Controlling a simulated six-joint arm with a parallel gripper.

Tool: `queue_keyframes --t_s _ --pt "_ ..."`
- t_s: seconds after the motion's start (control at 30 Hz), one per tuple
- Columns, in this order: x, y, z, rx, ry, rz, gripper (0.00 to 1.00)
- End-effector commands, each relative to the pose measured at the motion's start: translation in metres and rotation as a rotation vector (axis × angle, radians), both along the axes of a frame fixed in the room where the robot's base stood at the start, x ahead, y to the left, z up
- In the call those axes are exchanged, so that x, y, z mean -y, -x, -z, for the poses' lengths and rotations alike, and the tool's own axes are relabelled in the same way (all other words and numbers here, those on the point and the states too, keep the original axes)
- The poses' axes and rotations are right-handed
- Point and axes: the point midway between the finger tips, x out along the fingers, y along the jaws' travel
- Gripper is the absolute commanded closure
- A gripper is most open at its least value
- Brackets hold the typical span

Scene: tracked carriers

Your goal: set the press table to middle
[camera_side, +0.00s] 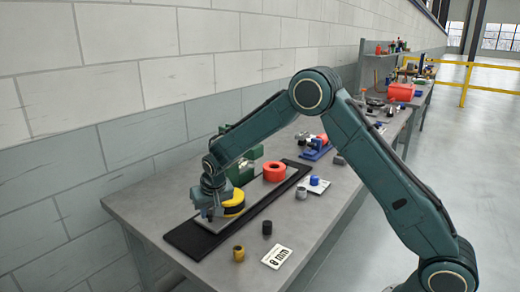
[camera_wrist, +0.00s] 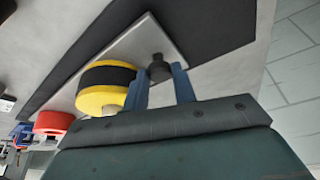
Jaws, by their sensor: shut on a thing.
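The press table appears to be the light grey plate (camera_side: 256,192) lying along the black track (camera_side: 186,241); it also shows in the wrist view (camera_wrist: 143,42). A dark knob (camera_wrist: 158,66) stands near the plate's end. My gripper (camera_side: 208,213) is low over the near end of the track. In the wrist view its blue fingers (camera_wrist: 160,80) are shut on the knob, one on each side. A yellow-and-black roll (camera_side: 234,204) and a red ring (camera_side: 274,171) sit on the plate. My gripper partly hides the near end in the side view.
A green press frame (camera_side: 245,137) stands behind the track, partly hidden by my arm. In front are a brass cylinder (camera_side: 239,253), a black cylinder (camera_side: 267,227), a grey cylinder (camera_side: 301,193), a blue cap (camera_side: 314,180) and an "8 mm" card (camera_side: 277,257). The wall runs behind.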

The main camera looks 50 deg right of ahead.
Motion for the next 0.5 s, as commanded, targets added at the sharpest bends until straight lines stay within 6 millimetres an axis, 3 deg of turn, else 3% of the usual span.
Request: queue_keyframes --t_s 0.1,0.4,0.43,0.5 --pt "-0.0089 -0.0006 -0.0009 0.003 0.001 0.000 1.00" --pt "-0.0092 -0.0005 -0.0010 0.003 0.002 0.004 1.00" --pt "-0.0092 -0.0005 -0.0010 0.003 0.002 0.004 0.69" --pt "-0.0091 -0.0005 -0.0010 0.003 0.002 0.004 0.65"
